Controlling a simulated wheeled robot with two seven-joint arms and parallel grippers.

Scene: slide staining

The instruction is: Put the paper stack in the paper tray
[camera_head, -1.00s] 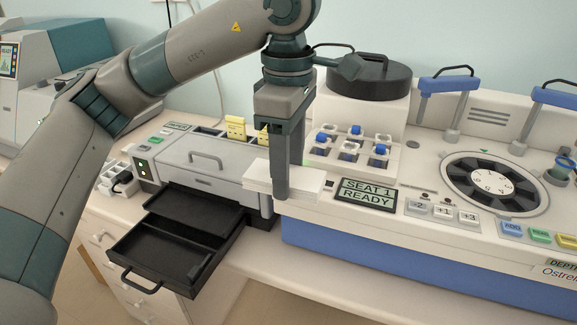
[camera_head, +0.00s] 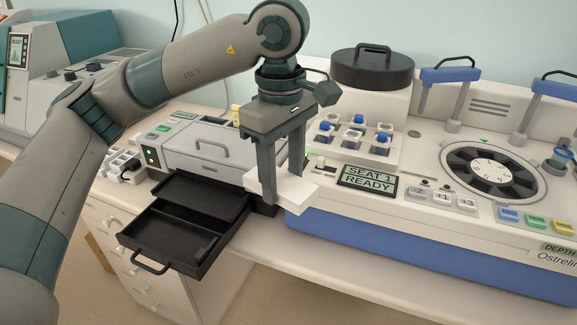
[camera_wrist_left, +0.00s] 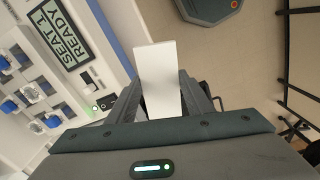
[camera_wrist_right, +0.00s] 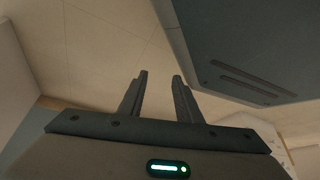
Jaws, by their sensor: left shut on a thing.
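The white paper stack (camera_head: 295,190) is held between the fingers of my left gripper (camera_head: 282,190), above the front edge of the bench, right of the printer. It also shows in the left wrist view (camera_wrist_left: 160,75), sticking out past the fingers, which are shut on it. The black paper tray (camera_head: 170,242) is pulled out from the front of the grey printer (camera_head: 195,150), left of and lower than the stack. The stack is apart from the tray. My right gripper (camera_wrist_right: 160,75) shows only in the right wrist view; its fingers are apart with nothing between them.
A white staining machine (camera_head: 400,190) with a dial and a blue front stands close on the right. A second black shelf (camera_head: 200,195) sits above the tray. White drawers (camera_head: 130,265) are below. The floor in front is clear.

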